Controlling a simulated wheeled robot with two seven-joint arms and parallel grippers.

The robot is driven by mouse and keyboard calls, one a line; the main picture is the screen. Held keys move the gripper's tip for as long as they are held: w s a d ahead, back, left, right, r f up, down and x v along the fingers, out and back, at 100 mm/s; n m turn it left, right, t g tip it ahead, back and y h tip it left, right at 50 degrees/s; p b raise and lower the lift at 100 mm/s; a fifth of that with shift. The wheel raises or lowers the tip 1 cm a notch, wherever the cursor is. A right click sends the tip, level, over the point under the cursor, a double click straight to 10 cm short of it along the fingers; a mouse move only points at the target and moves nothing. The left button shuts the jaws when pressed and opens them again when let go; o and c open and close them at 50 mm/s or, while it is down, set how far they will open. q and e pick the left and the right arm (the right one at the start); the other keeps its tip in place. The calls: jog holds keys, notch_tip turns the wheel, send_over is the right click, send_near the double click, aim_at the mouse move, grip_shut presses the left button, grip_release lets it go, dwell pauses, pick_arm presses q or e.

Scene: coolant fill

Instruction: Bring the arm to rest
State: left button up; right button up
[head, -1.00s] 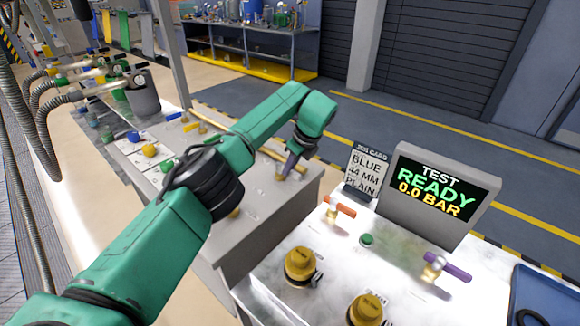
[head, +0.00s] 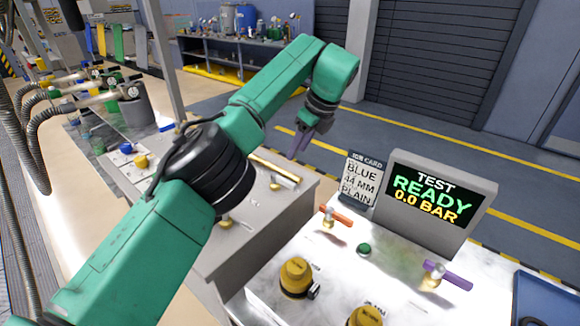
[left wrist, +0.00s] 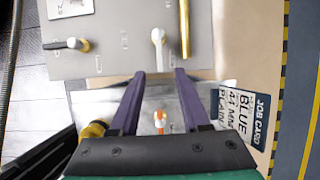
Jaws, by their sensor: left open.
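My left gripper (head: 301,143) hangs from the green arm above the far edge of the grey bench, fingers pointing down, open and empty. In the left wrist view its two purple fingers (left wrist: 160,82) are spread apart with nothing between them touching either one. An orange-handled valve (left wrist: 160,118) shows below and between the fingers there; in the head view the orange handle (head: 336,214) is on the white test bench. My right gripper is in neither view.
The test screen (head: 436,200) reads READY, 0.0 BAR. The job card (head: 361,180) reads BLUE 44 MM PLAIN. Nearby stand yellow caps (head: 296,277), a green button (head: 364,250), a purple-handled valve (head: 447,275) and a blue tray (head: 548,297). The floor beyond is clear.

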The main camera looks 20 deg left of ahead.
pick_arm(q)
jog(key=shift+v, duration=1.25)
